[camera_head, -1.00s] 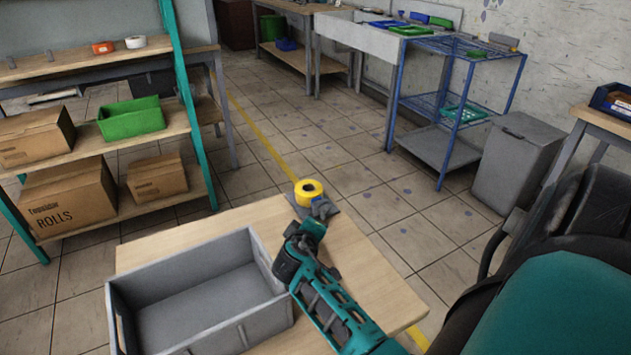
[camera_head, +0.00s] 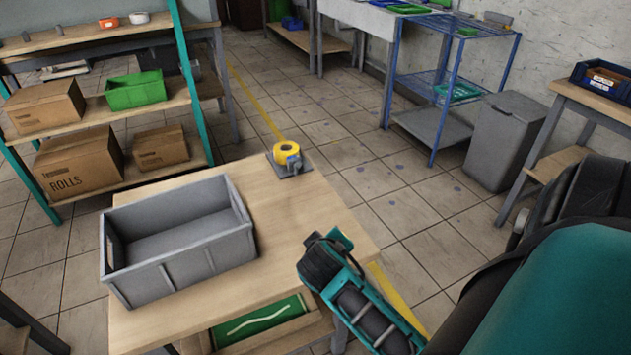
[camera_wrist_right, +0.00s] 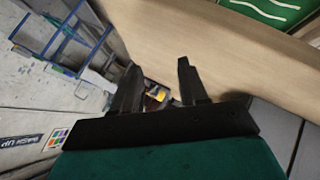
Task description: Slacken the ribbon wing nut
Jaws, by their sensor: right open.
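A yellow ribbon roll (camera_head: 297,154) sits on a small dark base plate (camera_head: 285,170) at the far corner of the wooden table. A grey fitting (camera_head: 292,162) stands against its near side; it is too small to make out the wing nut itself. My left gripper is not in view.
A grey open crate (camera_head: 180,235) stands on the wooden table (camera_head: 310,215), left of the roll. The tabletop between crate and roll is clear. A shelf with cardboard boxes (camera_head: 75,172) and a green bin (camera_head: 136,90) is at left. A blue wire rack (camera_head: 450,80) stands behind.

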